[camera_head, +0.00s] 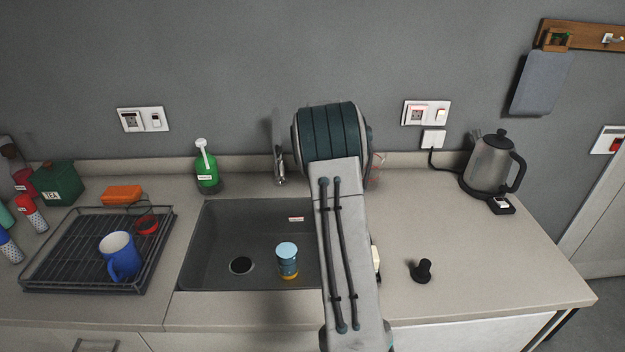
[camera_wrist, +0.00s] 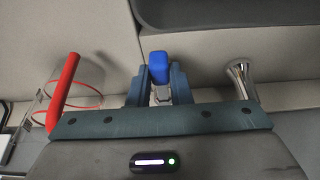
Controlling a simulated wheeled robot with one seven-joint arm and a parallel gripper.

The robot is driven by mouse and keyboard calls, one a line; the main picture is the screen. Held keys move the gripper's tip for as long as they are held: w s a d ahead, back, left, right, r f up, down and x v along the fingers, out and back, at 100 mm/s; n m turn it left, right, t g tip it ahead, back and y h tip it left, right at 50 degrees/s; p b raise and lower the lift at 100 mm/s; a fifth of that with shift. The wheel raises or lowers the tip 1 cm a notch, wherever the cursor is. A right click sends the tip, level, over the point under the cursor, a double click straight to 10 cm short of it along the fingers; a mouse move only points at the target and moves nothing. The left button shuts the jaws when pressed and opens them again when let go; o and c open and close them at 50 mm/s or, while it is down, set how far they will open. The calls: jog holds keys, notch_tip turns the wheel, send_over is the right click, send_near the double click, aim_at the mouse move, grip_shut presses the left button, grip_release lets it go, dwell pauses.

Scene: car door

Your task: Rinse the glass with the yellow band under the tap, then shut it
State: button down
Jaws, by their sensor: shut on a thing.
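The glass with the yellow band (camera_head: 287,260) stands in the sink (camera_head: 215,230), right of the drain; its body looks bluish and the band is near its base. The tap (camera_head: 281,167) is at the back of the sink, partly hidden by my arm. I see no clear water stream. My gripper (camera_wrist: 160,95) is hidden in the head view behind my arm. In the wrist view its fingers are shut on a small blue-tipped piece (camera_wrist: 160,66); I cannot tell for sure whether it is a tap lever. A chrome part (camera_wrist: 240,76), probably the tap, is to its right.
A red rod (camera_wrist: 64,93) with a clear object stands left of the gripper. A green bottle (camera_head: 207,172) is by the sink. A drying rack (camera_head: 60,285) holds a blue mug (camera_head: 119,258). A kettle (camera_head: 492,165) and black stopper (camera_head: 422,271) are on the right counter.

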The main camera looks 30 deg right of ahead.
jog(key=c, duration=1.3)
grip_release()
jog(key=shift+r, duration=0.1)
jog(key=b+v, duration=0.2)
jog(key=v, duration=1.1)
jog(key=shift+s+r, duration=0.2)
jog(key=shift+r, duration=0.1)
